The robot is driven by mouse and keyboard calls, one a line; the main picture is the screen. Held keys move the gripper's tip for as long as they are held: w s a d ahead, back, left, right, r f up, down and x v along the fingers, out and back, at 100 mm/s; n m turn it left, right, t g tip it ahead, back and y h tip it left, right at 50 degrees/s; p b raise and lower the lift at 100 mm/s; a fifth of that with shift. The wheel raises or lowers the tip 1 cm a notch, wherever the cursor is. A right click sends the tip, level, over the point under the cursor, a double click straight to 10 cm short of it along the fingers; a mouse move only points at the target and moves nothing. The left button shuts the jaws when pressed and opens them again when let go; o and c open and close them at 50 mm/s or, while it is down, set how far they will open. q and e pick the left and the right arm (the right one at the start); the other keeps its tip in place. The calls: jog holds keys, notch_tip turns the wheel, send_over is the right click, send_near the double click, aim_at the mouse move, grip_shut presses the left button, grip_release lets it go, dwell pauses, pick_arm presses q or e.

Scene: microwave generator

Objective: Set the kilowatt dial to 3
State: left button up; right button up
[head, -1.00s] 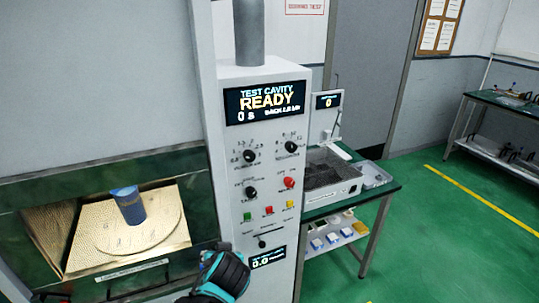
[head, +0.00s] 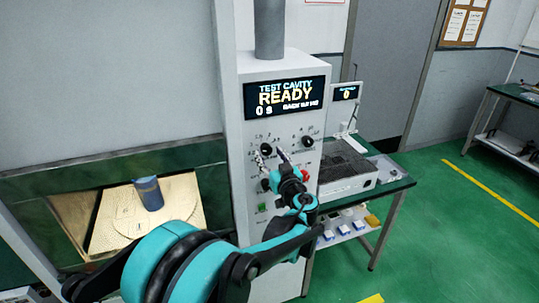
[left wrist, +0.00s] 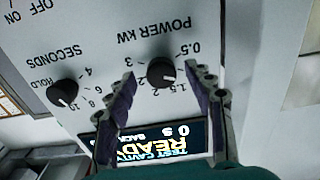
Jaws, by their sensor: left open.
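The kilowatt dial is a round black knob (head: 266,149) at the upper left of the control panel, under the display. In the left wrist view, which is upside down, the dial (left wrist: 161,72) sits under the label POWER KW, with marks from 0.5 to 3 around it. I cannot tell which mark its pointer is at. My left gripper (head: 272,158) is open in front of the panel, just by the dial. In the wrist view its fingers (left wrist: 160,80) lie on either side of the dial, with no clear contact. My right gripper is not in view.
The SECONDS dial (left wrist: 62,93) is close beside the kilowatt dial. The display (head: 285,97) reads READY. My left arm hides much of the lower panel. At left, a blue cup (head: 148,193) stands in the open cavity. A green-topped bench (head: 392,186) stands at right.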

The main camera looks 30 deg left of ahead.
pick_arm(q)
jog(key=shift+x, duration=0.9)
jog(key=shift+s, duration=0.1)
jog(key=c, duration=1.2)
jog(key=shift+o, duration=0.2)
